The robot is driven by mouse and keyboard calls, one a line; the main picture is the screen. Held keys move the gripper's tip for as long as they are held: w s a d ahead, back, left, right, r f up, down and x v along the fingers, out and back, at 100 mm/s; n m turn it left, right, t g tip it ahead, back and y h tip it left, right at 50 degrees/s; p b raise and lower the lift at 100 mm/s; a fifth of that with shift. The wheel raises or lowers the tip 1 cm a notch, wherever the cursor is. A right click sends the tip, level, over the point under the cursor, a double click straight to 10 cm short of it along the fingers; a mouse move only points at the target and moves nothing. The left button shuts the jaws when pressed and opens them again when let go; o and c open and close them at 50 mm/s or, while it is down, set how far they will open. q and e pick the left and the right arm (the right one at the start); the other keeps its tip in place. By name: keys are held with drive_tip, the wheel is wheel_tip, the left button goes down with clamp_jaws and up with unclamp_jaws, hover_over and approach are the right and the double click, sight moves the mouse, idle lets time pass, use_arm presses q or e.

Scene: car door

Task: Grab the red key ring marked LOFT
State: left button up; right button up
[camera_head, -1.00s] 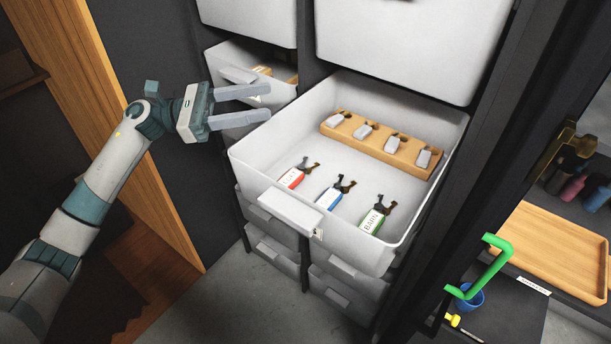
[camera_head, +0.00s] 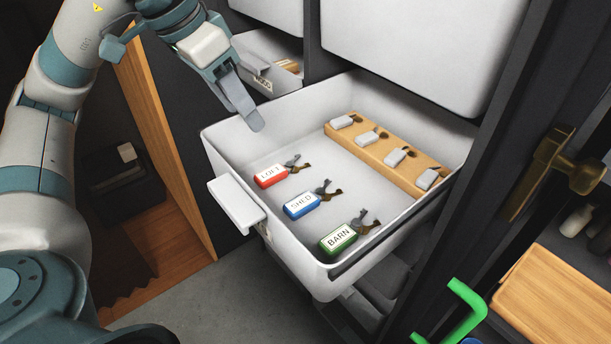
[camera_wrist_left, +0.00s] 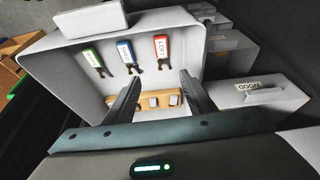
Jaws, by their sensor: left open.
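The red key ring marked LOFT (camera_head: 271,176) lies flat on the floor of the open white drawer (camera_head: 243,143), with dark keys at its right end. It also shows in the left wrist view (camera_wrist_left: 161,45), beyond the fingertips. My left gripper (camera_head: 243,117) is over the drawer's back-left rim, fingers pointing down, above and apart from the red key ring. In the left wrist view its two fingers (camera_wrist_left: 160,88) are spread, with nothing between them. My right gripper is not in view.
Blue SHED (camera_head: 302,204) and green BARN (camera_head: 338,238) key rings lie in a row beside the red one. A wooden block (camera_head: 375,150) with several grey tags stands along the drawer's far side. A smaller open drawer (camera_head: 270,65) is behind. Green handle (camera_head: 462,305) at lower right.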

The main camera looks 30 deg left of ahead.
use_arm(q)
drive_tip(key=p, duration=0.3)
hover_over(269, 174)
drive_tip(key=f, duration=1)
drive_tip(key=shift+s+a+f, duration=0.1)
drive_tip(key=shift+s, duration=0.1)
drive_tip(key=shift+w+f, duration=0.2)
drive_tip(key=shift+f, duration=0.35)
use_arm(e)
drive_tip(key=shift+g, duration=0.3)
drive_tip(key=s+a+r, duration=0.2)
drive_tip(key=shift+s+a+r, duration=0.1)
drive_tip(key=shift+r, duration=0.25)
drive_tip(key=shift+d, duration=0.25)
